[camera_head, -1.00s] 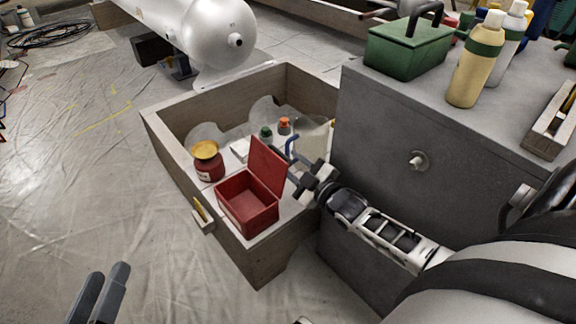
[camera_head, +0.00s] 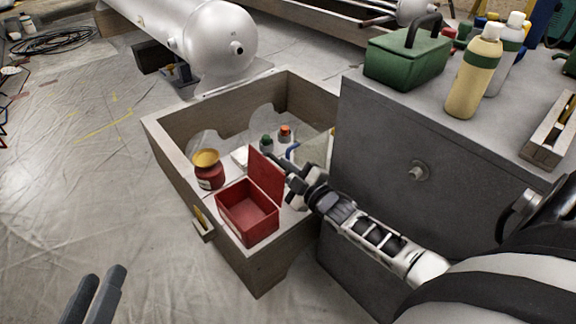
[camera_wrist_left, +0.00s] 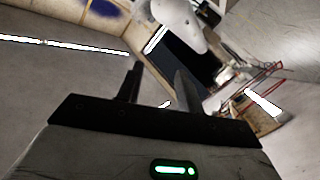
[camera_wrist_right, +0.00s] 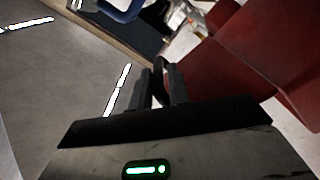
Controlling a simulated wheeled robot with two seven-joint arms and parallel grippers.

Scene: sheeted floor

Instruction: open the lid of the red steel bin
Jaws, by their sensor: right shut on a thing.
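The red steel bin (camera_head: 248,213) sits near the front corner of the open wooden drawer. Its lid (camera_head: 267,178) stands raised, roughly upright, along the bin's right side, and the inside shows. My right gripper (camera_head: 277,163) reaches in from the right to the lid's far upper edge and is shut on the lid. In the right wrist view the lid's red panel (camera_wrist_right: 220,85) lies just right of the close-set fingers (camera_wrist_right: 163,88); the exact contact is hard to see. My left gripper (camera_head: 95,292) is open and empty, low at the left, its fingers apart in the left wrist view (camera_wrist_left: 156,90).
The wooden drawer (camera_head: 165,150) also holds a red jar with a yellow top (camera_head: 207,169) and small bottles (camera_head: 285,133). A grey cabinet (camera_head: 385,150) stands close on the right, with a green toolbox (camera_head: 408,55) on top.

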